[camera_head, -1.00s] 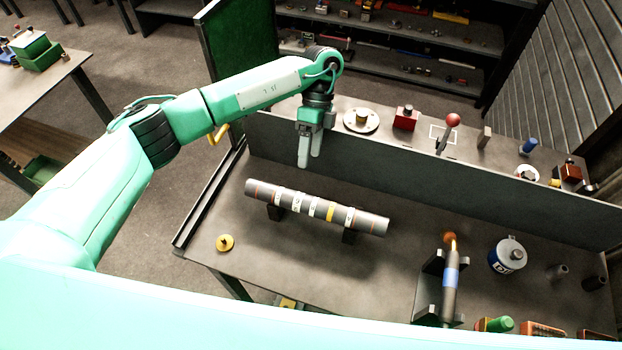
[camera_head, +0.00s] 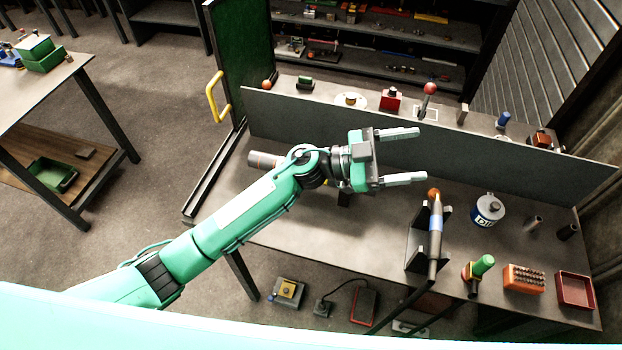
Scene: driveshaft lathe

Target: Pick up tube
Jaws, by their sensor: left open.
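The grey tube (camera_head: 263,160) lies on the workbench. Only its left end shows clearly; my left arm and gripper hide most of it. My left gripper (camera_head: 412,156) is open and empty. It is above the bench, its two fingers pointing right, spread apart. It looks to be over the right part of the tube, and I cannot tell its height or whether it touches. My right gripper is not in view.
A dark upright panel (camera_head: 520,160) runs along the bench's back. To the right are a stand with a blue-banded rod (camera_head: 436,235), a white-and-blue can (camera_head: 487,211), a green-topped item (camera_head: 484,265), an orange block (camera_head: 524,279) and a red tray (camera_head: 575,291).

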